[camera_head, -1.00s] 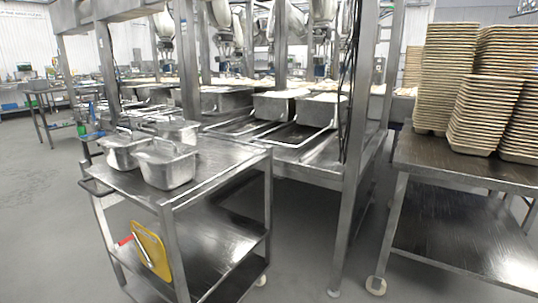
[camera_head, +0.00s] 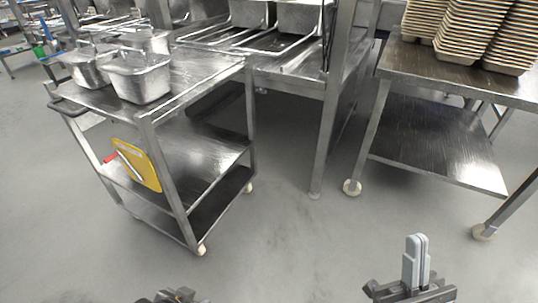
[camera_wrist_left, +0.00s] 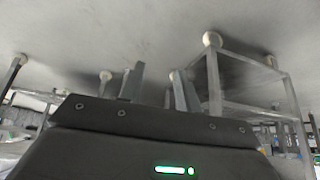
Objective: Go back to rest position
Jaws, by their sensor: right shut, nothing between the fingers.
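My right gripper (camera_head: 415,258) shows at the bottom right of the head view, its two grey fingers pointing up and pressed together with nothing between them. It is over bare floor, apart from the carts and tables. My left gripper is only partly in the head view, at the bottom edge left of centre, where its fingers do not show clearly. In the left wrist view my left gripper (camera_wrist_left: 158,80) has its two fingers apart, with only floor seen between them.
A steel cart (camera_head: 190,75) holds several metal pans (camera_head: 137,80), with a yellow board (camera_head: 137,165) on its side. A steel rack (camera_head: 290,75) stands behind. A table (camera_head: 430,65) at right bears stacked trays (camera_head: 450,30). The grey floor (camera_head: 290,240) in front is clear.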

